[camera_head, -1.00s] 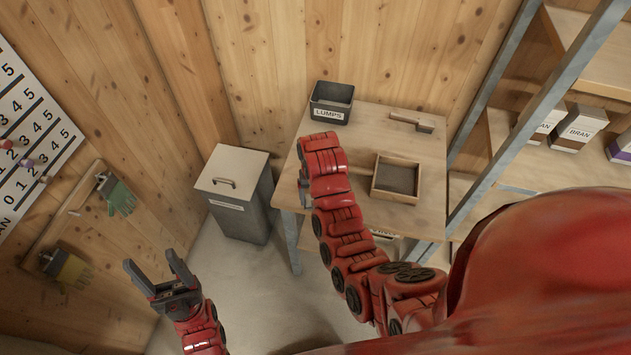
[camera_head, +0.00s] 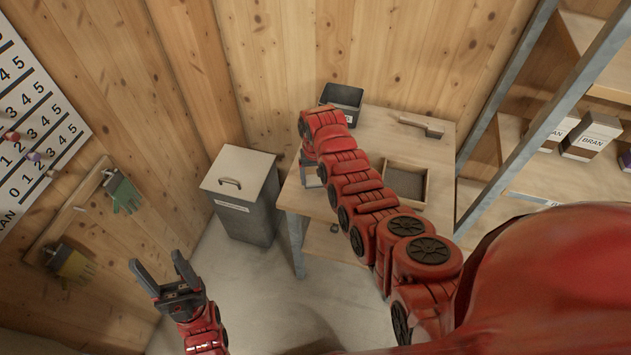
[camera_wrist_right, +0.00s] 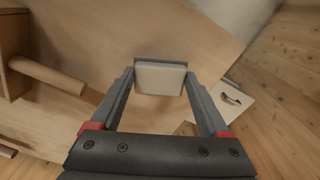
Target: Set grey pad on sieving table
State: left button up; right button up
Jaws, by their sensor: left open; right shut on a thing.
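My right gripper (camera_wrist_right: 160,84) is shut on a pale grey pad (camera_wrist_right: 160,76), held between its fingertips in the right wrist view. The sieving table (camera_wrist_right: 190,32) lies behind the pad there; I cannot tell whether they touch. In the head view the wooden sieving table (camera_head: 385,122) stands against the back wall. My right arm reaches over its left part and hides the pad; only a bit of the right gripper (camera_head: 308,172) shows near the table's left edge. My left gripper (camera_head: 157,262) is open and empty, over the floor at lower left.
On the table are a dark box (camera_head: 342,94) at the back, a brush (camera_head: 421,126) and a square sieve tray (camera_head: 405,182) at right. A grey lidded bin (camera_head: 240,178) stands left of the table. Shelving with labelled boxes (camera_head: 592,134) is at right.

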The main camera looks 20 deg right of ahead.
jog(key=shift+s+f, duration=0.1)
jog(key=shift+f, duration=1.25)
jog(key=shift+f, duration=0.1)
